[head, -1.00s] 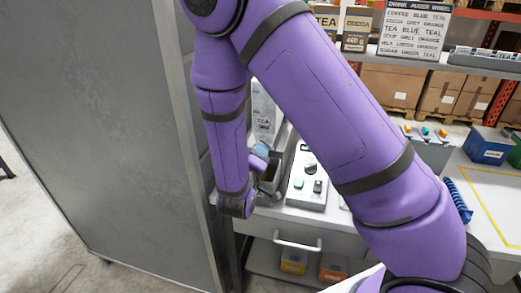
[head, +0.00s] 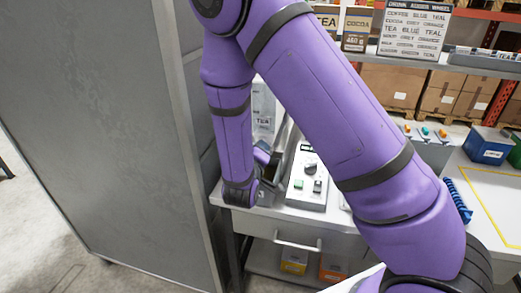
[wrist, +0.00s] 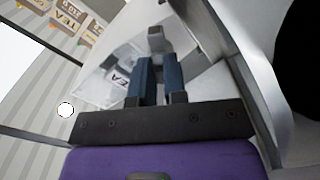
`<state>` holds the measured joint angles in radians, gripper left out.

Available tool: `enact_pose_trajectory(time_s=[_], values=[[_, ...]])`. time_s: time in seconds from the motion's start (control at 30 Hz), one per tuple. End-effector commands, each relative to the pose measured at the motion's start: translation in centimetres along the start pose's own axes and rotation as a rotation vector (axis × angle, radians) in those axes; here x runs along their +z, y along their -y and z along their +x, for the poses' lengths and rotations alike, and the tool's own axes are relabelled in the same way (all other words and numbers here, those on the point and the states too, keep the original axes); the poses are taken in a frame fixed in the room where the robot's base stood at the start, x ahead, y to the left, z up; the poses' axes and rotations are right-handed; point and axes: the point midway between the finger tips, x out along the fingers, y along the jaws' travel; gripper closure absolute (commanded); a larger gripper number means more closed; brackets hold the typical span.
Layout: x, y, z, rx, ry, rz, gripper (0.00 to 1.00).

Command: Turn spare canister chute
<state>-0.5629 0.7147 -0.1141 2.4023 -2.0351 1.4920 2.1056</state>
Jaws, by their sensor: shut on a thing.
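In the wrist view my gripper (wrist: 159,90) has its two blue fingers close together, shut on a small grey part (wrist: 157,38) at their tips. I cannot tell whether that part is the chute's own handle. A clear canister labelled TEA (wrist: 122,82) is just behind and left of the fingers; it also shows in the head view (head: 264,120), partly behind my arm. In the head view my gripper (head: 262,156) is low beside that canister, left of the control box, and mostly hidden by my wrist. The rest of the chute is not clearly seen.
A control box (head: 307,190) with a black knob and green button stands right of my gripper. A tall grey panel (head: 110,130) is close on the left. A drink auger wheel sign (head: 414,30), a COCOA box (head: 357,29) and a blue bin (head: 487,146) are farther right.

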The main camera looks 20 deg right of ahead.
Motion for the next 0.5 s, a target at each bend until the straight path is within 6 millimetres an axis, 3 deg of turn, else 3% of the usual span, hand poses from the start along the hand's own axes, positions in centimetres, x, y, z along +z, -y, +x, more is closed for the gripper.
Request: enact_pose_trajectory(time_s=[0.27, 0.5], values=[[-0.01, -0.01, -0.03, -0.001, 0.000, -0.075, 1.00], [-0.02, -0.08, -0.04, -0.001, -0.001, -0.249, 1.00]])
